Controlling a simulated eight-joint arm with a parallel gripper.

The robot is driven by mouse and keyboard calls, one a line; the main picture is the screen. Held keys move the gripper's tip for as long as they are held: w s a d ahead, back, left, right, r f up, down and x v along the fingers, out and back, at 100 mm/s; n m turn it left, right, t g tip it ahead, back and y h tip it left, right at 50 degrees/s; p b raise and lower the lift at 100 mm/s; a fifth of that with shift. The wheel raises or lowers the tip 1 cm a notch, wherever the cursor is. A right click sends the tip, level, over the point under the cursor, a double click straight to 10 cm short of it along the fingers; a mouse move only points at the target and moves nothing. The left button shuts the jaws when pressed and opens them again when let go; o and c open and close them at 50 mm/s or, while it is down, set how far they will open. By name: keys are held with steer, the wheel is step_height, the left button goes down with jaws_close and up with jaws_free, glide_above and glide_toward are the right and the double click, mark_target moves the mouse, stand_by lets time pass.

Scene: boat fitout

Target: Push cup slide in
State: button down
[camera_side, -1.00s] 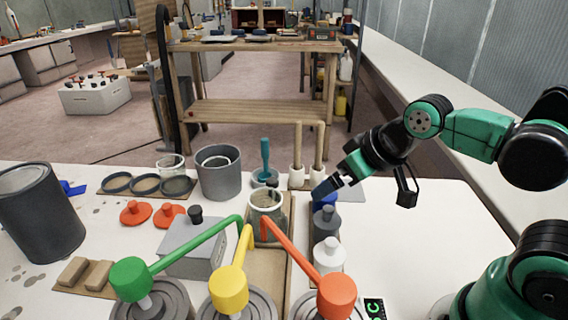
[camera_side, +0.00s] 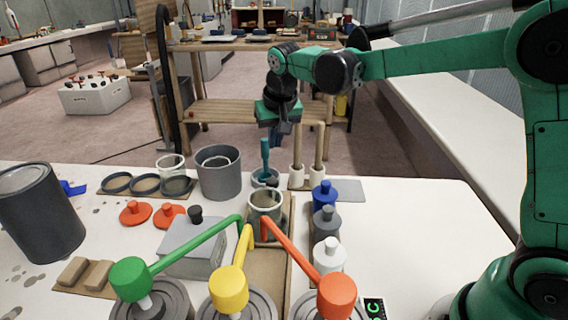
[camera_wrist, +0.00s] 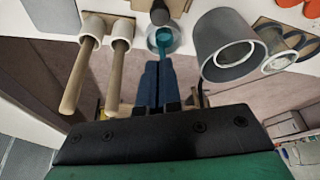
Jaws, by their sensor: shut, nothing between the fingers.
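A clear cup (camera_side: 266,203) with a pale rim and grey contents stands at the far end of a wooden slide tray (camera_side: 265,270). Behind it, a teal-handled tool (camera_side: 265,155) stands upright in a small glass dish (camera_side: 265,178); in the wrist view the tool (camera_wrist: 162,38) lies just beyond my fingertips. My gripper (camera_side: 274,138) is shut and empty, pointing down, raised behind the cup and near the tool's top. Its fingers (camera_wrist: 157,75) sit together in the wrist view. Whether they touch the tool I cannot tell.
Two wooden rods (camera_side: 309,150) stand upright in white holders close to my gripper's right. A grey pot (camera_side: 219,172) is on the left. Blue, grey and white stoppered bottles (camera_side: 325,220) line the tray's right side. Green, yellow and orange levers (camera_side: 231,285) stand in front.

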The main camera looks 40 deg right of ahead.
mark_target(265, 195)
steer(key=x, duration=1)
steer(key=shift+w+f, duration=0.1)
steer(key=shift+f, duration=0.05)
steer(key=s+a, duration=0.6)
steer(key=shift+s+a, duration=0.25)
steer(key=v, duration=0.9)
steer(key=s+d+n+t+y, duration=0.1)
steer(key=s+d+n+t, duration=0.2)
steer(key=s+d, duration=0.3)
steer(key=s+n, duration=0.1)
steer(key=s, duration=0.3)
steer(key=shift+s+r+t, duration=0.25)
steer(key=shift+r+t, duration=0.05)
steer(key=shift+r, duration=0.1)
